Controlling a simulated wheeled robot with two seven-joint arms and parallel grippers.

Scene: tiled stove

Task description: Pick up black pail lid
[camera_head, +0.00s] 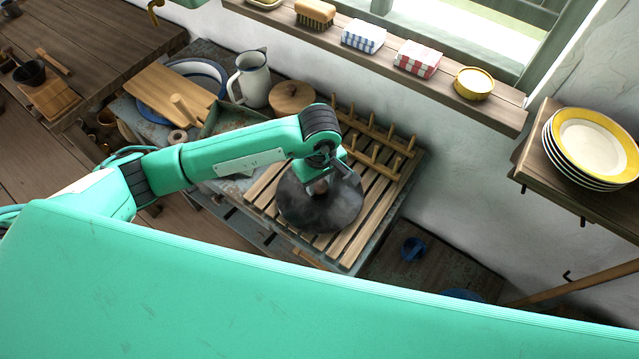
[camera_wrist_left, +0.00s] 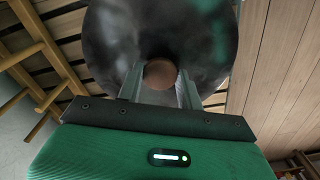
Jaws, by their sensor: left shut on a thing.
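The black pail lid (camera_head: 318,208) is a round dark disc with a brown knob in its middle. It is over the slatted wooden rack, and I cannot tell whether it touches the slats. My left gripper (camera_head: 322,186) is above the lid and shut on its knob. In the left wrist view the lid (camera_wrist_left: 205,30) fills the upper middle, and its knob (camera_wrist_left: 160,74) sits between the two fingers of my left gripper (camera_wrist_left: 160,85). My right gripper is not in view.
The slatted rack (camera_head: 362,222) has upright pegs behind the lid. A white jug (camera_head: 252,80), a round wooden lid (camera_head: 292,97) and a cutting board (camera_head: 170,97) stand left of it. Stacked plates (camera_head: 592,145) are at right.

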